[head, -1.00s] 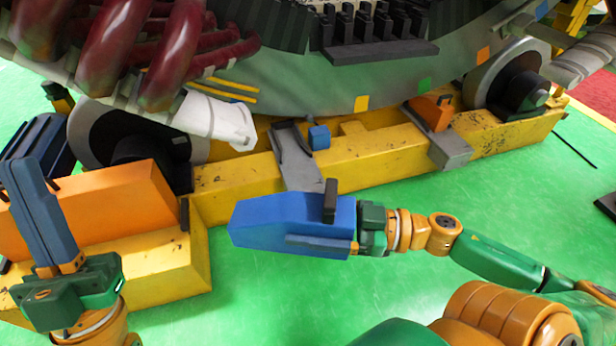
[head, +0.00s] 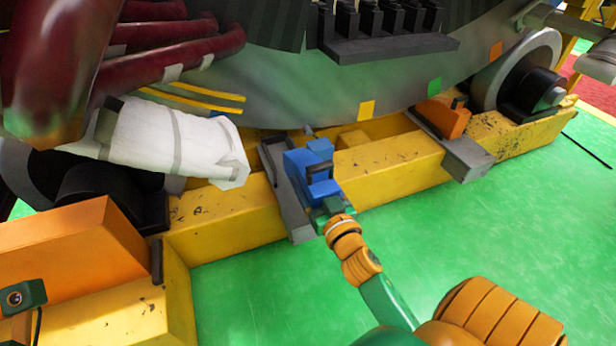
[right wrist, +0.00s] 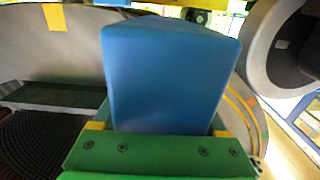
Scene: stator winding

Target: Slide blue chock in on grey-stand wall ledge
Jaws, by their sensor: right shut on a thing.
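The blue chock (head: 298,170) is in my right gripper (head: 326,211), which is shut on its near end. In the head view the chock lies over the grey stand (head: 297,226) on the yellow beam, pointing toward the big round stator. In the right wrist view the chock (right wrist: 170,75) fills the middle, beyond my green gripper body, and hides what lies ahead. Of my left arm, only a green wrist part shows at the lower left; its fingers are out of view.
The yellow beam (head: 225,222) runs under the stator (head: 300,90). A white wrapped cylinder (head: 170,140) hangs close left of the grey stand. An orange chock (head: 443,117) sits on another grey stand (head: 468,160) to the right. Green floor in front is clear.

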